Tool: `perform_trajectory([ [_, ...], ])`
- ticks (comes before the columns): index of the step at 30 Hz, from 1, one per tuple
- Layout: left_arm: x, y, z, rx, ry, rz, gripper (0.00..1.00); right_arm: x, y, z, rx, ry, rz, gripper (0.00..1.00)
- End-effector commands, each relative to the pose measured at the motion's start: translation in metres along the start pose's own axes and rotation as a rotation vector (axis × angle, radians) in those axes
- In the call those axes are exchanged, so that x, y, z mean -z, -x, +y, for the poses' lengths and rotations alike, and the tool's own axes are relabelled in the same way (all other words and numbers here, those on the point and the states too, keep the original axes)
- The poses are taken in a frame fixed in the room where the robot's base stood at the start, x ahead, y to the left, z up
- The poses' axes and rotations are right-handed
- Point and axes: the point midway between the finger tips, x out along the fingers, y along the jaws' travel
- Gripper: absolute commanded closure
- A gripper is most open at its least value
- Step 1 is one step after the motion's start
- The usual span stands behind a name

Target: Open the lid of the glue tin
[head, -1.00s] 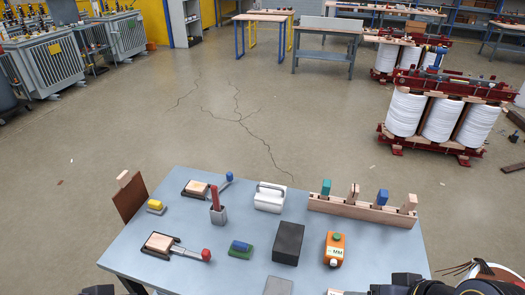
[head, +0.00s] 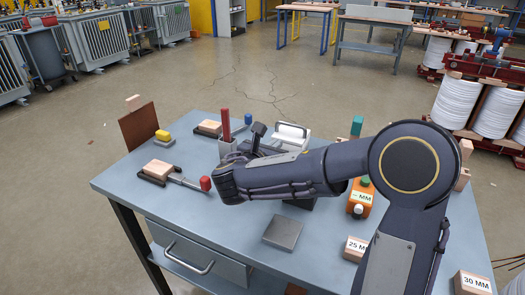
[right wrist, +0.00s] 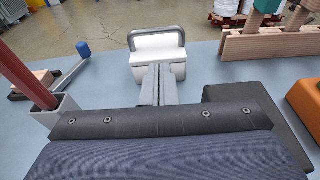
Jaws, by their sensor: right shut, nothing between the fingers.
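The glue tin appears to be the white box with a grey bar handle (head: 292,133) near the far edge of the table; it also shows in the right wrist view (right wrist: 158,52). Its lid looks closed, with the bar across its top. My right gripper (right wrist: 157,70) is shut and empty, its narrow grey fingers pointing at the front of the tin. Whether they touch it I cannot tell. My left gripper is out of view.
A red stick stands in a grey cup (head: 227,147) left of the tin. A black block (right wrist: 250,110) and an orange box (head: 361,197) are to the right. A grey plate (head: 283,233) lies in front. A wooden rack (right wrist: 270,42) is at the far right.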

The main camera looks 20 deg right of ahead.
Motion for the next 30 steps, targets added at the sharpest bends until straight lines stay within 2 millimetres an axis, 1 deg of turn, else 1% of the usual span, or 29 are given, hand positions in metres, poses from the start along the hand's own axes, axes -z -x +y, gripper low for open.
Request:
perform_trajectory([
  [5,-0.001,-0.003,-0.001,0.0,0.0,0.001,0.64,-0.001,-0.019,0.002,-0.001,0.008,-0.01,1.0],
  [12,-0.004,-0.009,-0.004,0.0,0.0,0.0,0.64,0.0,-0.064,0.001,0.0,0.006,-0.008,1.0],
  [15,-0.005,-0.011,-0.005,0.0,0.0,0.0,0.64,0.0,-0.079,0.001,-0.002,0.007,-0.008,1.0],
  [18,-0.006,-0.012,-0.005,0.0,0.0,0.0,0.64,-0.001,-0.09,0.002,-0.002,0.005,-0.007,1.0],
  [23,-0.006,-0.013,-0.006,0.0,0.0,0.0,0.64,-0.002,-0.099,0.002,-0.003,0.006,-0.008,1.0],
  [30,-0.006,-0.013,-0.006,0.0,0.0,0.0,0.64,-0.002,-0.099,0.002,-0.004,0.006,-0.008,1.0],
])
